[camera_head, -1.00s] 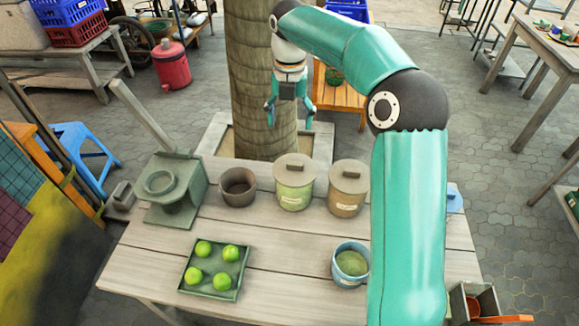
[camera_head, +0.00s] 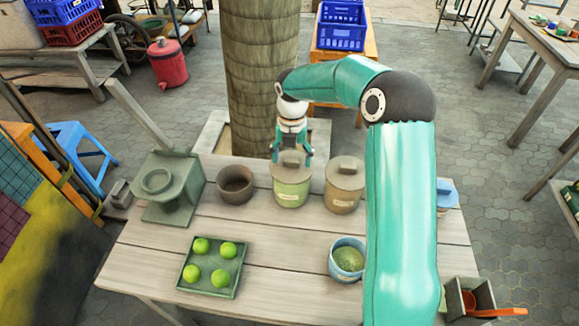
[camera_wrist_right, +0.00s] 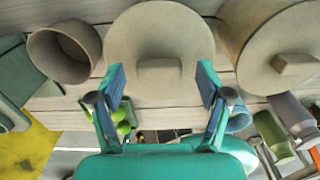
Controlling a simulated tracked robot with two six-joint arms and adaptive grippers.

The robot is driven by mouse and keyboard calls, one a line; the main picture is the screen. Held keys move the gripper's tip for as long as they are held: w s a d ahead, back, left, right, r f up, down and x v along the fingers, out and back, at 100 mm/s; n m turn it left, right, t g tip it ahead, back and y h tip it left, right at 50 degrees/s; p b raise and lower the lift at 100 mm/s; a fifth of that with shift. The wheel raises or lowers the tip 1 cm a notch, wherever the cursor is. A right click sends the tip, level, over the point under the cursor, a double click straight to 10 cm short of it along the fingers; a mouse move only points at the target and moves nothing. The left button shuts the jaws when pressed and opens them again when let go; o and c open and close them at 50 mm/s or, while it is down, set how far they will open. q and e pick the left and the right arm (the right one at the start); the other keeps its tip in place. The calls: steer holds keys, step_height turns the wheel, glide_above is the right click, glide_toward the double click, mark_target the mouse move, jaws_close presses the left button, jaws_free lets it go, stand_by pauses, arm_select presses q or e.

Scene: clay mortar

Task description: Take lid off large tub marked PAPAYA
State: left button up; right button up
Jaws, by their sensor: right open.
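Two lidded tubs stand side by side at the back of the table: a green tub (camera_head: 292,192) and a brown tub (camera_head: 343,196). Each has a label too small to read, so I cannot tell which says PAPAYA. The green tub's round lid (camera_wrist_right: 150,35) has a block handle (camera_wrist_right: 159,77); the brown tub's lid (camera_wrist_right: 268,45) shows at right in the wrist view. My right gripper (camera_head: 291,157) is open at the green tub's lid. In the wrist view its fingers (camera_wrist_right: 161,80) appear on either side of the handle, with gaps. My left gripper is not in view.
A dark empty pot (camera_head: 235,186) stands left of the green tub, and a grey-green press (camera_head: 165,190) farther left. A tree trunk (camera_head: 262,80) rises behind the table. A tray of green fruit (camera_head: 213,267) and a blue tub (camera_head: 346,262) are in front.

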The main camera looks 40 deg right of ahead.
steer(key=shift+f, duration=0.3)
steer(key=c, duration=1.1)
steer(key=shift+r, duration=0.1)
steer(key=shift+c, duration=0.2)
